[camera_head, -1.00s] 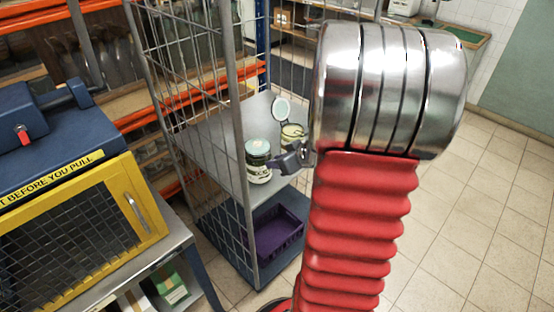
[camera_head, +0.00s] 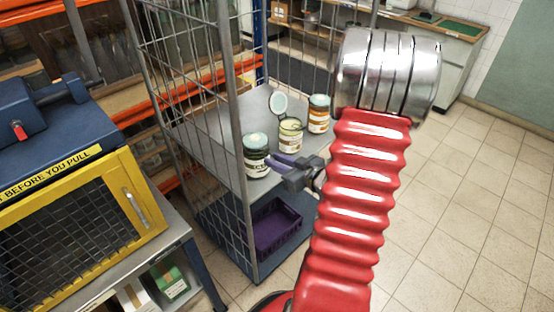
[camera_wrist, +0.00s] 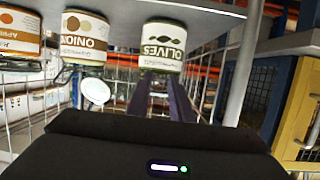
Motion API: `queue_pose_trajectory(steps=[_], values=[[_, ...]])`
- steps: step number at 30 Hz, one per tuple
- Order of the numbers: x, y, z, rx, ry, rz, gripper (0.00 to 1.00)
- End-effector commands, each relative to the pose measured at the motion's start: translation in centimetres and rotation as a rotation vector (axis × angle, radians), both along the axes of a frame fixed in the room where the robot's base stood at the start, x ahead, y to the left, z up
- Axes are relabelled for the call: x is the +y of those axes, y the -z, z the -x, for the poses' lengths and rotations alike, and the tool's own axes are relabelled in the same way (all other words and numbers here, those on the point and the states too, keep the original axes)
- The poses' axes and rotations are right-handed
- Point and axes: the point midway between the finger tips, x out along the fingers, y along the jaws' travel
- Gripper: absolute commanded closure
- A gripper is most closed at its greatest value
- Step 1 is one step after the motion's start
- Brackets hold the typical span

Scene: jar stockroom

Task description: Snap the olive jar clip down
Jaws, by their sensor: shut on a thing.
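The olive jar (camera_head: 256,158), with a pale teal lid, stands on the grey middle shelf of the wire cage. In the wrist view, which is upside down, the olive jar (camera_wrist: 163,45) shows its OLIVES label straight ahead. My gripper (camera_head: 274,159) reaches in from the right, its purple fingers at the upper part of that jar. In the wrist view my gripper (camera_wrist: 162,78) has its fingertips against the jar's lid end. It is shut on the olive jar clip, which the fingers hide. The lid looks down on the jar.
An onion jar (camera_head: 290,137) with its round lid (camera_head: 279,105) swung upright stands beside it, then an orange-labelled jar (camera_head: 319,116). Cage bars (camera_head: 233,110) rise at the left. A purple crate (camera_head: 278,230) sits below. The floor at the right is clear.

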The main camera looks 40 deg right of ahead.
Motion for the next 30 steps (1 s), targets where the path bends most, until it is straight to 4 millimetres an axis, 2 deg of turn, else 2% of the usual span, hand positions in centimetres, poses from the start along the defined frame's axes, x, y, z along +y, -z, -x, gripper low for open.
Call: queue_pose_trajectory(steps=[22, 23, 30], values=[[0.05, 0.56, 0.06, -0.070, -0.001, 0.000, 1.00], [0.06, 0.56, 0.06, -0.070, -0.001, 0.000, 0.79], [0.04, 0.51, 0.04, -0.071, -0.001, 0.000, 0.62]])
